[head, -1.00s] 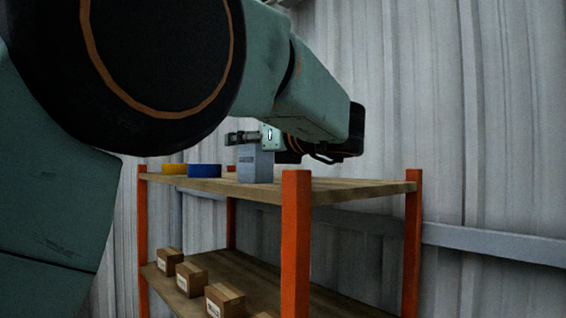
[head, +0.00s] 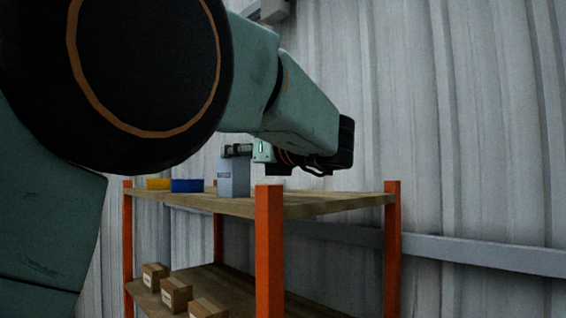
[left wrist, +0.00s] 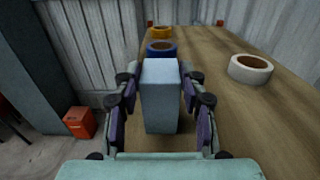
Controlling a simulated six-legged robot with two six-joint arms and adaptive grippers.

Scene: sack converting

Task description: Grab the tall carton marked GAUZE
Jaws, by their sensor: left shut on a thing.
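In the left wrist view the carton (left wrist: 160,98) sits between the two fingers. My left gripper (head: 240,150) is shut on it near its top; its fingers also show in the left wrist view (left wrist: 158,110). I cannot tell whether the carton's base touches the board. My right gripper is in neither view.
The shelf's wooden top (head: 310,202) has orange posts (head: 269,250). A blue roll (head: 187,186) and a yellow roll (head: 158,184) lie beyond the carton. A white tape roll (left wrist: 250,69) lies to the right. Small brown boxes (head: 176,294) stand on the lower board.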

